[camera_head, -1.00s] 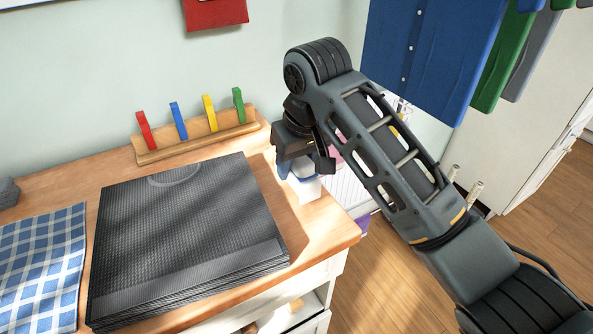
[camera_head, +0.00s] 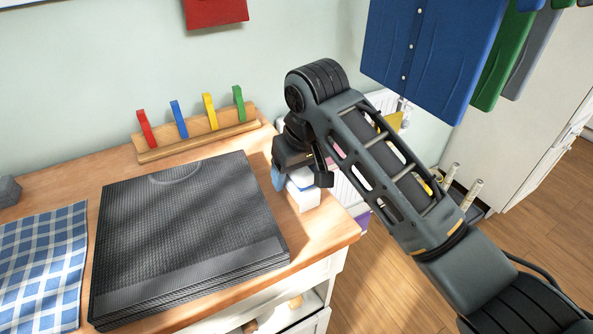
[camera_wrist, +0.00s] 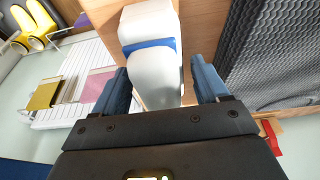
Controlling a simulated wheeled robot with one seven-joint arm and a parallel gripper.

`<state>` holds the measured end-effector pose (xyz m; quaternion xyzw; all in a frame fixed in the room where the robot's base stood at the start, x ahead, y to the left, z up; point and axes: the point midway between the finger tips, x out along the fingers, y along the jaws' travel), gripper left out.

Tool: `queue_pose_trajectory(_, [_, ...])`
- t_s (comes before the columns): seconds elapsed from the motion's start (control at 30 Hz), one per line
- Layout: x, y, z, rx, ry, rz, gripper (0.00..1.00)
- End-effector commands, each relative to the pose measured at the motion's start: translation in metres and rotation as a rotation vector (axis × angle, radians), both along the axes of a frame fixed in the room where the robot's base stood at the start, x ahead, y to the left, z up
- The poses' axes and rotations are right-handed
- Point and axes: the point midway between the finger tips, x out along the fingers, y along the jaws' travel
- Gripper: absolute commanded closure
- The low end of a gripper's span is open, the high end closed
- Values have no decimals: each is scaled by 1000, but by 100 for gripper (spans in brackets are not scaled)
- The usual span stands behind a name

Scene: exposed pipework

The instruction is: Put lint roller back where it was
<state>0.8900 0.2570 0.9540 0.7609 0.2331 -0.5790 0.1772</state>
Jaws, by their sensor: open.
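A white object with a blue band, probably the lint roller (camera_head: 303,194), is at the right end of the wooden tabletop, partly hidden by my gripper. In the wrist view the white object (camera_wrist: 150,62) lies between my two blue fingers, with the wooden top beneath it. My gripper (camera_wrist: 160,75) is open around it, and a gap shows on the right side; contact on the left cannot be told. In the head view my gripper (camera_head: 302,180) is over the right edge area of the top, just right of the black mat stack.
The black textured mat stack (camera_head: 180,240) fills the middle of the wooden top (camera_head: 325,228). A rack with coloured pegs (camera_head: 200,135) stands behind it. A blue checked cloth (camera_head: 40,265) lies left. Hanging shirts (camera_head: 425,50) are at upper right, and a white radiator (camera_wrist: 85,85) is beside the top.

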Motion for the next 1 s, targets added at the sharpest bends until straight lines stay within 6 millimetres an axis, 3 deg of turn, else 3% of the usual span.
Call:
queue_pose_trajectory(0.27, [-4, -2, 21, 2, -2, 0, 26])
queue_pose_trajectory(0.7, [-22, -16, 106, -1, -3, -1, 26])
queue_pose_trajectory(1.0, [-27, -18, 119, 0, 0, 1, 26])
